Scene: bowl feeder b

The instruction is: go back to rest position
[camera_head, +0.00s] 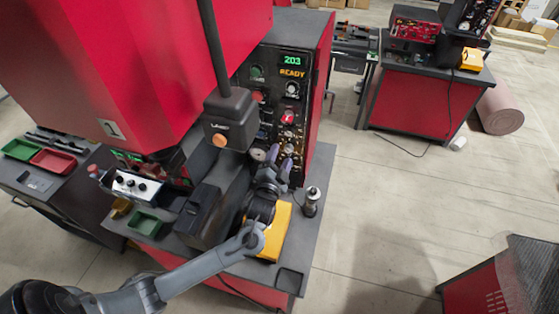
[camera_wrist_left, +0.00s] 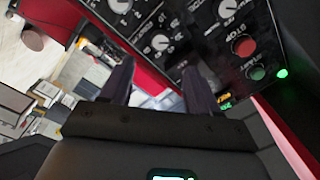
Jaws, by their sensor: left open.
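My left gripper (camera_head: 279,160) is open and empty in front of the lower part of the control panel (camera_head: 273,100). The panel is black, with knobs, buttons and a lit display (camera_head: 292,61) reading "203" and "READY". In the left wrist view the two dark fingers (camera_wrist_left: 157,70) stand apart with nothing between them. The panel's knobs and a red button (camera_wrist_left: 243,47) show beyond them, tilted. I cannot tell if a finger touches the panel. My right gripper is not in view.
A yellow box (camera_head: 273,232) lies below my left wrist, with a dark cylindrical post (camera_head: 311,202) beside it. A grey pendant box (camera_head: 230,117) hangs close to the left of the gripper. A green tray (camera_head: 145,223) sits left. Open floor (camera_head: 400,200) lies to the right.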

